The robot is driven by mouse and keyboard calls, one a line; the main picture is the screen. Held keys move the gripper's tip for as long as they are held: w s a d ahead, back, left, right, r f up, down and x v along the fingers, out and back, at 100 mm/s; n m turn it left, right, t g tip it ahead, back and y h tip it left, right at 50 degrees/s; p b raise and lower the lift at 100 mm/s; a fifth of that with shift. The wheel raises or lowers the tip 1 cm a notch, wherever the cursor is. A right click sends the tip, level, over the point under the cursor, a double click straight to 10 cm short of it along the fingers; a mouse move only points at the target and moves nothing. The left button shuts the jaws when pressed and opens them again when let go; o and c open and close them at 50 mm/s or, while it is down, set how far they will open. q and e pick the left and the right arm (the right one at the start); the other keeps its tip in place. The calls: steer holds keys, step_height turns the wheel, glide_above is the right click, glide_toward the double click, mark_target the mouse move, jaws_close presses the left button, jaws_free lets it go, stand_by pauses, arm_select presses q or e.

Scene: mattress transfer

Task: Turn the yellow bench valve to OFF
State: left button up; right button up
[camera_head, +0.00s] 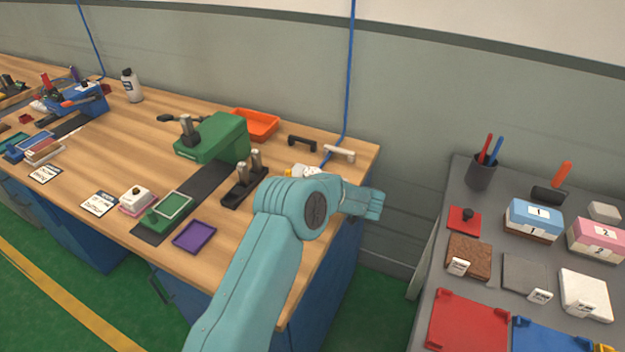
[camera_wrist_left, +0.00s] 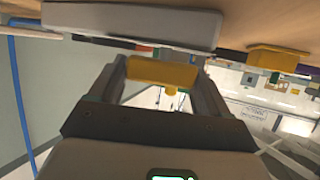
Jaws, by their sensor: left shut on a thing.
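The yellow valve handle (camera_wrist_left: 162,74) shows in the left wrist view as a short, thick bar between the two fingers of my left gripper (camera_wrist_left: 160,82). The gripper is shut on it. A small yellow stub shows below the bar between the fingers. In the head view my teal arm reaches over the right end of the bench (camera_head: 340,188) and hides the valve and the gripper jaws. A small white and yellow thing (camera_head: 301,170) shows just behind the arm; I cannot tell what it is. No ON or OFF marking is readable. My right gripper is not in view.
A white handle (camera_head: 339,153) and a black handle (camera_head: 302,142) lie at the bench's back right. A blue hose (camera_head: 349,70) hangs down the wall. A green vise (camera_head: 212,138) and a purple tray (camera_head: 194,237) are left of the arm. A grey table (camera_head: 470,190) stands right.

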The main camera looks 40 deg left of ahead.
arm_select(q)
steer(key=n+g, duration=0.2)
steer(key=shift+a+g+b, duration=0.1)
steer(key=shift+g+b, duration=0.25)
steer(key=shift+g, duration=0.05)
steer(key=shift+r+n+g+h+b, duration=0.1)
steer(key=shift+n+g+h+b, duration=0.2)
steer(key=shift+n+g+b, duration=0.8)
steer(key=o, duration=0.7)
